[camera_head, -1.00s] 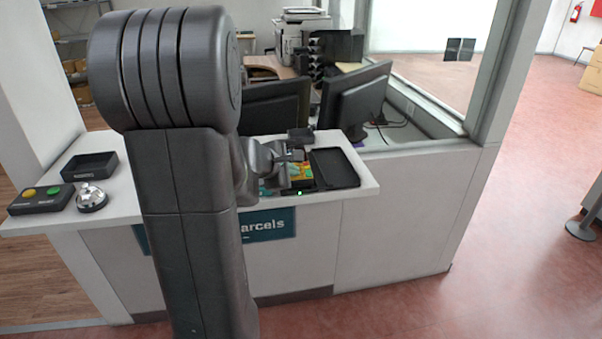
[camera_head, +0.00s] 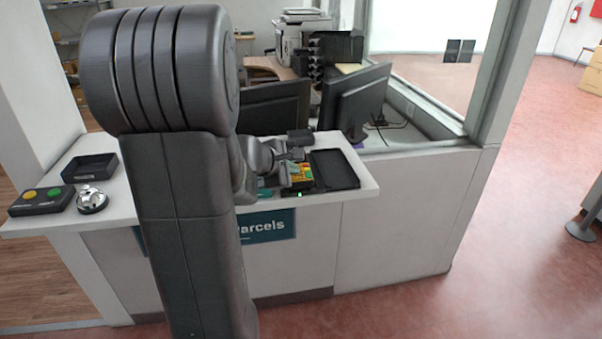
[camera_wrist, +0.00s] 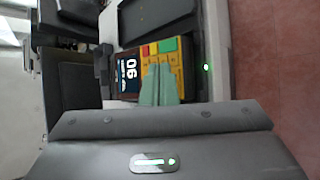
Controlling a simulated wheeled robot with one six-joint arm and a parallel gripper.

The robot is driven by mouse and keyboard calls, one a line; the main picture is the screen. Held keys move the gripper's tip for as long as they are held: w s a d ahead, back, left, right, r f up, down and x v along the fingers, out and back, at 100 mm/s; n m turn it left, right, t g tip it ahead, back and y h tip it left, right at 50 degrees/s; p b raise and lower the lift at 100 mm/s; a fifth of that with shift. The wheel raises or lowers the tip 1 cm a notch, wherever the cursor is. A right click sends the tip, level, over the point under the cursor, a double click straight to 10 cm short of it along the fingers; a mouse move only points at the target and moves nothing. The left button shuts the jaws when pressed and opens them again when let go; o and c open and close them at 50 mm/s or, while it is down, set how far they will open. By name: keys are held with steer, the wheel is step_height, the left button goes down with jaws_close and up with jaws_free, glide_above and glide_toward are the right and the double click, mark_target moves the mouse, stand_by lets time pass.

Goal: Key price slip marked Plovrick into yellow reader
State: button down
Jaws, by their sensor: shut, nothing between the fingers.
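The yellow reader (camera_wrist: 171,49) is in the upper middle of the wrist view, with red and green keys and a dark screen (camera_wrist: 128,70) showing large digits turned on their side. It also shows small in the head view (camera_head: 298,172), on the counter beyond my arm. My gripper (camera_wrist: 160,68) is shut and empty, its pale green fingers together over the reader's near edge and keys. I cannot tell whether they touch a key. I cannot make out a price slip or the name Plovrick in either view.
A black tray (camera_head: 333,170) lies right of the reader on the white counter (camera_head: 130,205). A bell (camera_head: 91,200), a box with yellow and green buttons (camera_head: 42,200) and another black tray (camera_head: 91,167) are at the left. Monitors (camera_head: 355,95) stand behind.

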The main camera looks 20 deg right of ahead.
steer(key=r+p, duration=0.1)
steer(key=r, duration=0.1)
steer(key=s+r+p, duration=0.1)
steer(key=r+p, duration=0.1)
steer(key=r, duration=0.1)
steer(key=shift+a, duration=0.15)
steer(key=shift+f, duration=0.15)
steer(key=d+p, duration=0.1)
steer(key=p, duration=0.1)
steer(key=w+d+p, duration=0.1)
steer(key=p, duration=0.1)
steer(key=shift+w+d+f, duration=0.1)
steer(key=shift+d+f, duration=0.15)
steer(key=shift+f, duration=0.1)
steer(key=shift+s+a+r+p, duration=0.1)
steer(key=shift+s+r+p, duration=0.1)
steer(key=shift+r+p, duration=0.5)
steer(key=shift+s+a+r+p, duration=0.1)
steer(key=shift+s+r+p, duration=0.2)
steer(key=shift+r, duration=0.65)
steer(key=shift+s+r+p, duration=0.1)
steer(key=shift+r+p, duration=0.45)
steer(key=shift+r, duration=0.3)
steer(key=shift+f, duration=0.1)
